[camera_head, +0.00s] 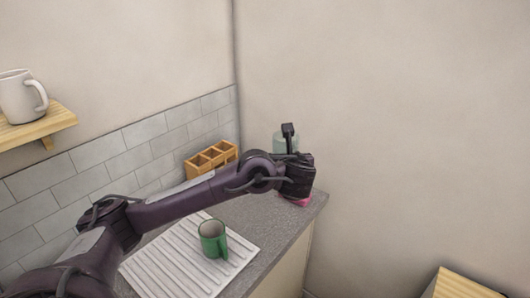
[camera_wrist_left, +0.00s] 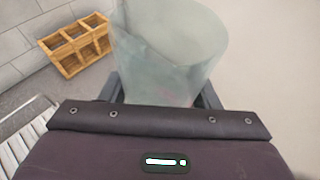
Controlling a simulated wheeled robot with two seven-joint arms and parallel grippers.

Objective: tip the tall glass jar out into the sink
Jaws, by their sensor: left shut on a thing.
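The tall glass jar (camera_wrist_left: 175,50) is pale, greenish and see-through. It fills the upper middle of the left wrist view, between the fingers of my left gripper (camera_wrist_left: 162,90). In the head view the jar (camera_head: 281,141) shows only in part behind my left gripper (camera_head: 289,150), at the far end of the counter. The left gripper is shut on the jar. The jar looks roughly upright; whether it touches the counter is hidden. No sink shows in either view. My right gripper is not in view.
A green mug (camera_head: 212,240) stands on a white ribbed drainboard (camera_head: 160,272). A wooden compartment box (camera_head: 211,157) stands by the tiled wall; a pink item (camera_head: 296,200) lies below the gripper. A white mug (camera_head: 20,97) sits on a wall shelf (camera_head: 40,127).

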